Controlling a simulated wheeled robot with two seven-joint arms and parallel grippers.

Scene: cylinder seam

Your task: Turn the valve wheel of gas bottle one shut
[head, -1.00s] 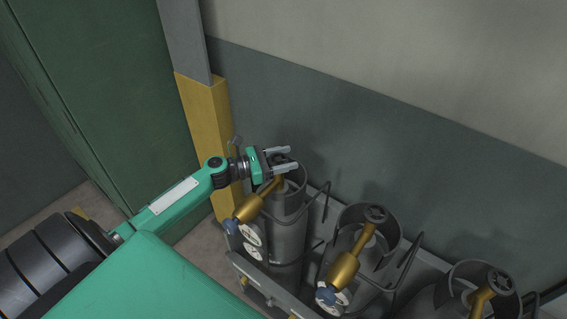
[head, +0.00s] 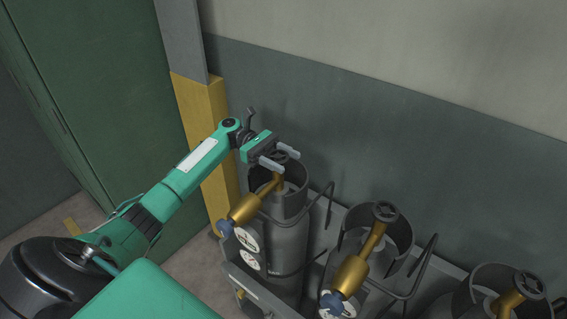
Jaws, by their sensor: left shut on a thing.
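The leftmost gas bottle (head: 287,240) is a grey cylinder with a collar, a brass valve and regulator (head: 245,208) and round gauges. Its dark valve wheel (head: 279,157) sits at the collar top, partly hidden by my fingers. My left gripper (head: 279,158) comes from the left, with one finger on each side of the wheel, and is shut on it. No bottle number can be read in this view. My right gripper is not in view.
Two more bottles stand to the right, with valve wheels at the middle one (head: 385,211) and the right one (head: 529,285). Grey rack bars (head: 423,258) rise between them. A yellow post (head: 205,135) and a green cabinet (head: 95,90) stand left; the wall is close behind.

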